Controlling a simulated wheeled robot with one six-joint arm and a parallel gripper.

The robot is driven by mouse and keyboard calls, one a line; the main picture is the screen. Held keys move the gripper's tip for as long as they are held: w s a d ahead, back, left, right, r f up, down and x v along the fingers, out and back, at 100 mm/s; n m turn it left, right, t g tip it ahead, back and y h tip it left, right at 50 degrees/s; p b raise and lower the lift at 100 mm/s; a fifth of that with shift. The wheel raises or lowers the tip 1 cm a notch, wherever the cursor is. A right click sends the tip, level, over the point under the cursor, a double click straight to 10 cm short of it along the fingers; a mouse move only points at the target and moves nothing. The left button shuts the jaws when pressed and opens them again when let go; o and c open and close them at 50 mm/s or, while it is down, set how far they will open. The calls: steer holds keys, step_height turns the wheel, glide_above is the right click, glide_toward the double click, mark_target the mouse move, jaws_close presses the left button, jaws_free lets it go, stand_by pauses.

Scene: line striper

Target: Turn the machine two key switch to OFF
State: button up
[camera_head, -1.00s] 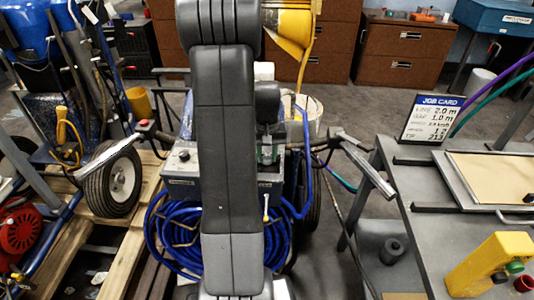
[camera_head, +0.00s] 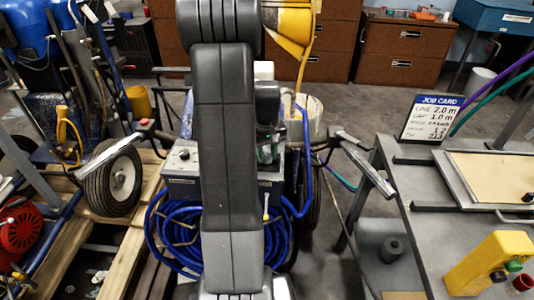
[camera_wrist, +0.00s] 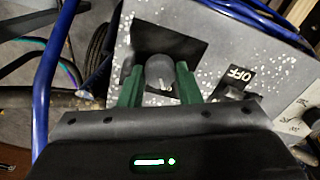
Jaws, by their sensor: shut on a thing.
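The machine with the blue hose stands in front of me, and its grey control box (camera_head: 183,165) is partly hidden behind my arm. In the wrist view a dark round switch knob (camera_wrist: 159,70) with a pale mark on its near side sits on the speckled grey panel (camera_wrist: 205,47). My gripper (camera_wrist: 159,82) has its two green fingers on either side of this knob, shut on it. A black OFF label (camera_wrist: 240,75) lies to the right of the fingers. In the head view my gripper (camera_head: 268,152) is mostly hidden by the arm. The key itself cannot be made out.
Handlebars (camera_head: 365,165) stick out on both sides of the machine. A grey table (camera_head: 400,235) with a job card (camera_head: 432,117) and a yellow control box (camera_head: 490,263) stands at the right. A wheel (camera_head: 112,180) and wooden planks (camera_head: 130,240) are at the left.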

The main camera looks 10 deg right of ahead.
mark_target(267, 157)
steer(key=o, duration=1)
steer(key=shift+c, duration=0.2)
step_height(267, 157, up, 14)
steer(key=p, duration=0.1)
steer(key=shift+f, duration=0.1)
step_height(267, 157, down, 14)
steer(key=shift+r+b, duration=0.1)
steer(key=shift+b, duration=0.4)
steer(key=shift+r, duration=0.1)
